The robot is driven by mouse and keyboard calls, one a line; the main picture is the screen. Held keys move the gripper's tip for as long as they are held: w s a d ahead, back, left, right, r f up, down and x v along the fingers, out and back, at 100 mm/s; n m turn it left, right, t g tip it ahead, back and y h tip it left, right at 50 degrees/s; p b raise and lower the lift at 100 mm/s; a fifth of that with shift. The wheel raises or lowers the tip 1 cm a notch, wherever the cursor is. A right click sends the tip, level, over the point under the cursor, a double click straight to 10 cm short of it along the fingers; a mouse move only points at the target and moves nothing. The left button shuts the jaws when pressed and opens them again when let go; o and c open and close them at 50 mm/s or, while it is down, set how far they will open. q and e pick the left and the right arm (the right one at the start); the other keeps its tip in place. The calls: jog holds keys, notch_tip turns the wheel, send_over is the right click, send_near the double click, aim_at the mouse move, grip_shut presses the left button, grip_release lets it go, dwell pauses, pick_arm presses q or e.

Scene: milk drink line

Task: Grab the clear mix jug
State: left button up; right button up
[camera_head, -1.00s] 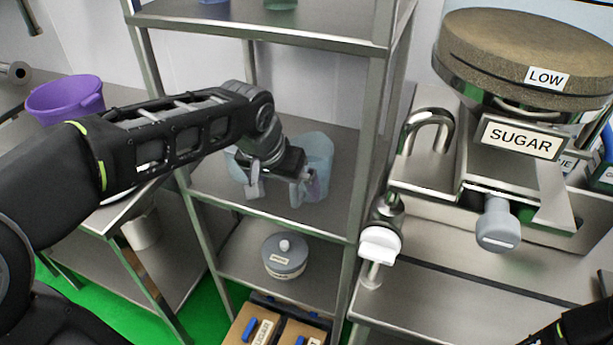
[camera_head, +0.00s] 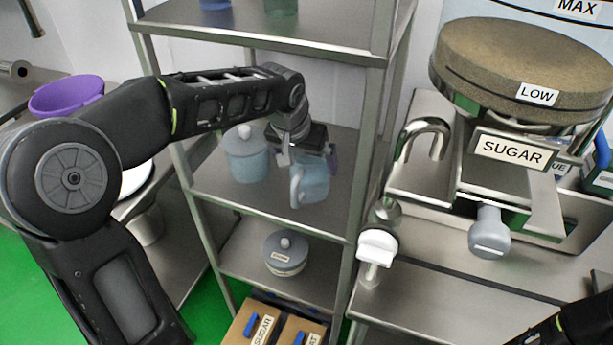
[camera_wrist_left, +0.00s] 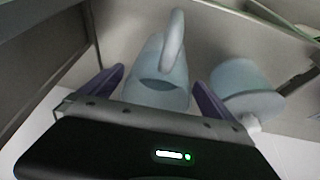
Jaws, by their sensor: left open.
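The clear mix jug (camera_head: 311,184) is a pale blue, see-through jug with a loop handle. It stands on the middle shelf, its handle facing the front left. My left gripper (camera_head: 308,158) is open at the jug's upper part, from above and behind the handle in the head view. In the left wrist view the jug (camera_wrist_left: 160,92) shows between the two purple fingers (camera_wrist_left: 160,95), with gaps on both sides. The gripper hides part of the jug's rim in the head view. Only a piece of my right arm shows at the bottom right.
A pale blue lidded jar (camera_head: 247,160) stands left of the jug, close to the gripper. Shelf posts (camera_head: 366,150) and the upper shelf (camera_head: 260,35) bound the space. A lidded grey pot (camera_head: 286,253) is on the lower shelf. The sugar dispenser (camera_head: 515,150) stands right.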

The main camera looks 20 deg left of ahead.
pick_arm(q)
jog(key=shift+w+f, duration=0.55)
jog(key=shift+w, duration=0.25)
jog(key=shift+c, duration=0.2)
jog(key=shift+r, duration=0.1)
jog(key=c, duration=1.8)
jog(key=shift+w, duration=0.1)
jog(key=s+b, duration=0.1)
jog(key=s, duration=0.5)
jog(key=s+b, duration=0.2)
jog(key=s, duration=0.4)
jog(key=s+b, duration=0.1)
jog(key=s, duration=0.5)
jog(key=shift+a+r, duration=0.25)
jog(key=shift+a, duration=0.05)
